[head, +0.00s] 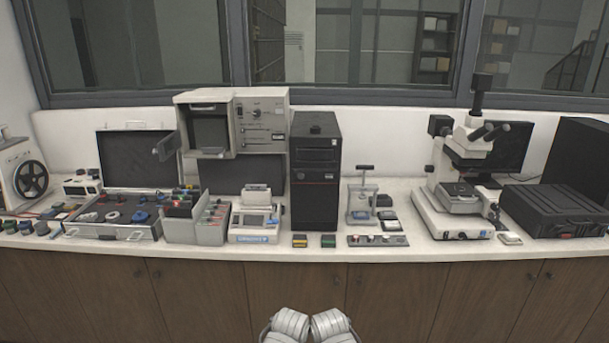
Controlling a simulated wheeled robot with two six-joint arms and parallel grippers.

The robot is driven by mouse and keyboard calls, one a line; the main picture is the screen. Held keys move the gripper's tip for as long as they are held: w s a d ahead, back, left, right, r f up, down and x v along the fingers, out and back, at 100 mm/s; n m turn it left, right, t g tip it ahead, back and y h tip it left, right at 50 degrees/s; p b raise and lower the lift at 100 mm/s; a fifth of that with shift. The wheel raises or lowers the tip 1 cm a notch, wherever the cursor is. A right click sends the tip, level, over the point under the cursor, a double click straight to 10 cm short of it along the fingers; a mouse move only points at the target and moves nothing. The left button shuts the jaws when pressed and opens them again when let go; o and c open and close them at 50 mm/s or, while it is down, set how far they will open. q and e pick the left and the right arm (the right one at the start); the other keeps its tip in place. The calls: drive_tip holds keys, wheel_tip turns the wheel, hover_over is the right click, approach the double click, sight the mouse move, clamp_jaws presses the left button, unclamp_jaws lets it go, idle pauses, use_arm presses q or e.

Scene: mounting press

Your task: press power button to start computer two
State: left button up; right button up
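A black computer tower (315,205) stands upright on the counter near the middle of the head view. Its front faces me, with a drive slot and small red marks in the upper half. I cannot make out its power button. No label tells which machine is computer two. A dark monitor (513,150) stands behind the microscope, and a larger black screen-like panel (577,152) stands at the far right.
A microscope (465,165) and a black case (552,207) stand on the right. A raised beige machine (262,122), an open tool case (115,232) and several small devices crowd the left. A small press (362,200) stands right of the tower. Small blocks lie along the counter's front edge.

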idle(0.4)
use_arm(q)
clamp_jaws()
idle(1.6)
